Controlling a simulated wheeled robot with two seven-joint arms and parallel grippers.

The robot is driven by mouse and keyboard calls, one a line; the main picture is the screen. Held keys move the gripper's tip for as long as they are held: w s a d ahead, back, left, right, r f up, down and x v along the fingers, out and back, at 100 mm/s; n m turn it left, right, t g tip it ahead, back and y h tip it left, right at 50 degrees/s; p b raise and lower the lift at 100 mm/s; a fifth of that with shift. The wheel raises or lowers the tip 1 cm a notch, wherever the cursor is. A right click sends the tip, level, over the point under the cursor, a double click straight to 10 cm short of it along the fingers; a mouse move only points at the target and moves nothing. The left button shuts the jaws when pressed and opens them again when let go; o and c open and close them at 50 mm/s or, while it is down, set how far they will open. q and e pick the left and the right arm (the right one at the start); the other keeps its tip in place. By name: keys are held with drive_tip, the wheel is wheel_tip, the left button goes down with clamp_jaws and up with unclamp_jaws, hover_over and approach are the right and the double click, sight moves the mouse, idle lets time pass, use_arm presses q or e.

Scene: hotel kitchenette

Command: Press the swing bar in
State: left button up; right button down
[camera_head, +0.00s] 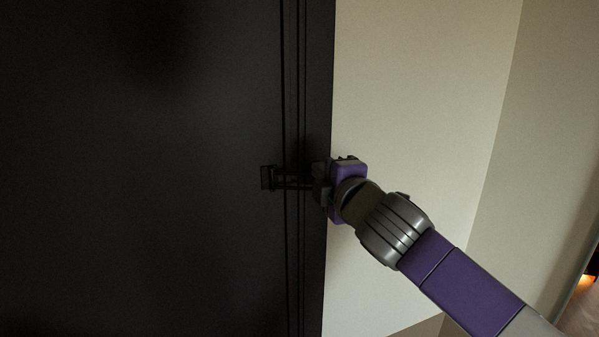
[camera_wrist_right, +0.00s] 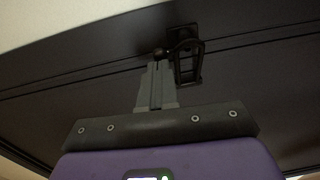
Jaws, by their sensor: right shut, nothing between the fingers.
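The swing bar (camera_head: 293,181) is a dark looped bar at the edge of a dark door (camera_head: 140,200), beside a small dark plate (camera_head: 267,177). In the right wrist view the bar (camera_wrist_right: 186,62) shows as a narrow loop hanging from its mount on the dark surface. My right gripper (camera_head: 312,180) is shut and empty. Its fingertips (camera_wrist_right: 158,64) are right beside the loop, to its left in the wrist view; I cannot tell whether they touch it. In the head view the gripper covers the right end of the bar. My left gripper is not in view.
The dark door and frame (camera_head: 316,80) fill the left half of the head view. A pale wall (camera_head: 420,90) stands to the right, with a corner farther right. The space around my right arm looks clear.

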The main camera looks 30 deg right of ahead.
drive_tip(key=shift+w+d, duration=0.15)
drive_tip(key=shift+w, duration=0.05)
idle(0.4)
drive_tip(key=a+b+v, duration=0.1)
drive_tip(key=v, duration=1.2)
drive_tip(key=shift+a+b, duration=0.25)
drive_tip(key=shift+b, duration=0.15)
drive_tip(key=shift+w, duration=0.2)
